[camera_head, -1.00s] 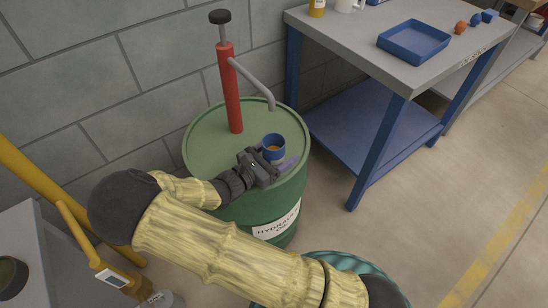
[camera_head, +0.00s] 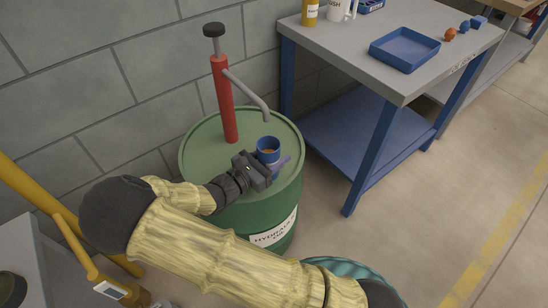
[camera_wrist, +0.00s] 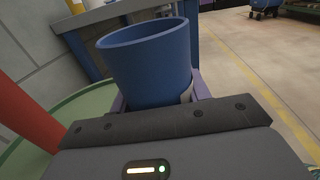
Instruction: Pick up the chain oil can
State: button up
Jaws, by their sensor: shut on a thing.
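A blue, open-topped can (camera_head: 268,143), which I take to be the chain oil can, is over the right part of the green drum's top. No label on it can be read. My gripper (camera_head: 278,168) is shut on the can from the front left, with its purple fingers around the lower part. In the wrist view the can (camera_wrist: 150,65) stands roughly upright between the fingers, and its lower end is hidden by the gripper body. It looks slightly above the drum lid.
The green drum (camera_head: 195,160) carries a red pump (camera_head: 228,100) whose grey spout (camera_head: 250,95) arches just behind the can. A grey-topped bench (camera_head: 350,55) with a blue tray (camera_head: 405,50) stands to the right. A yellow rail (camera_head: 40,190) is at left. Floor at right is clear.

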jog(key=r+p+v, duration=0.1)
jog(key=p+v, duration=0.2)
jog(key=v, duration=1.5)
jog(key=shift+r, duration=0.1)
